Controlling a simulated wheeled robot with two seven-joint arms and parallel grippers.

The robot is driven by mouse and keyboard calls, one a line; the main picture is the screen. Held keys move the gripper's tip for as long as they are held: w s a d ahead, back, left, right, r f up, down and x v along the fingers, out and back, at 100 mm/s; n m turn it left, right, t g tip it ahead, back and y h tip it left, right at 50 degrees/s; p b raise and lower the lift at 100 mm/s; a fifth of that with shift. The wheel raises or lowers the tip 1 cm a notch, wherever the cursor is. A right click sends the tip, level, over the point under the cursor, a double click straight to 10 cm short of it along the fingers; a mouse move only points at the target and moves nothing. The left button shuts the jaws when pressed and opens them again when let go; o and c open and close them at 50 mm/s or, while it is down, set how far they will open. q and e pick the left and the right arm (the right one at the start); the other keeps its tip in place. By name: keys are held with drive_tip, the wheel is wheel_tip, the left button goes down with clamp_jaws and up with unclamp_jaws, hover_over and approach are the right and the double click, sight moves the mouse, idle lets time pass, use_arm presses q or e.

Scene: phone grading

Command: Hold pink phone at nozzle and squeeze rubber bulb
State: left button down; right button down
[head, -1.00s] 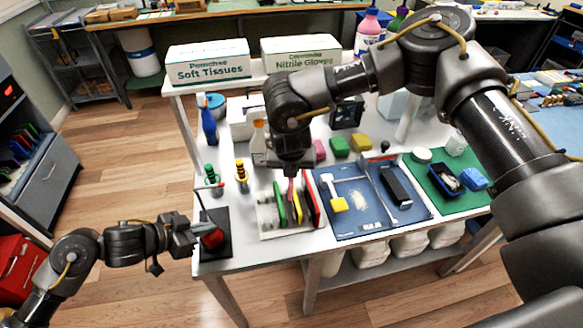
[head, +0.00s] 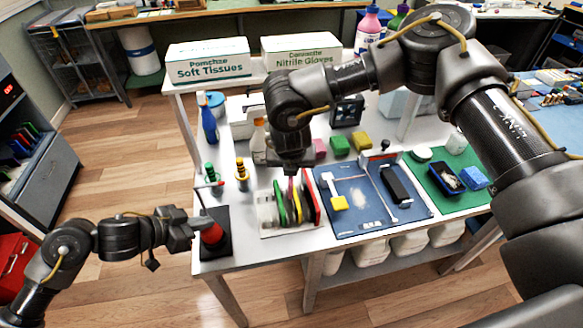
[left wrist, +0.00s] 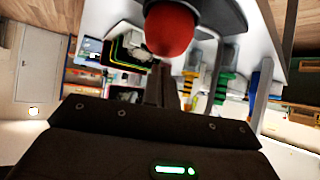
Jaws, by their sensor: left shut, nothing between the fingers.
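The red rubber bulb (head: 212,234) stands on a black base (head: 221,249) at the table's front left corner. It also shows large at the top of the left wrist view (left wrist: 170,28). The pink phone (head: 291,187) stands in a white rack under my right gripper (head: 291,172). Whether the right fingers grip it is hidden.
Green and red phones stand in the white rack (head: 267,222). A blue mat (head: 350,222) with a yellow block and a black phone lies right of it. Green-capped (head: 210,172) and yellow (head: 241,174) bottles stand behind the bulb.

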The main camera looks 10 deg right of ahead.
use_arm(q)
drive_tip(key=shift+f, duration=0.15)
drive_tip(key=shift+f, duration=1)
drive_tip(key=shift+r, duration=1.25)
drive_tip(key=shift+r, duration=2.9)
drive_tip(key=shift+a, duration=0.1)
drive_tip(key=v, duration=1.2)
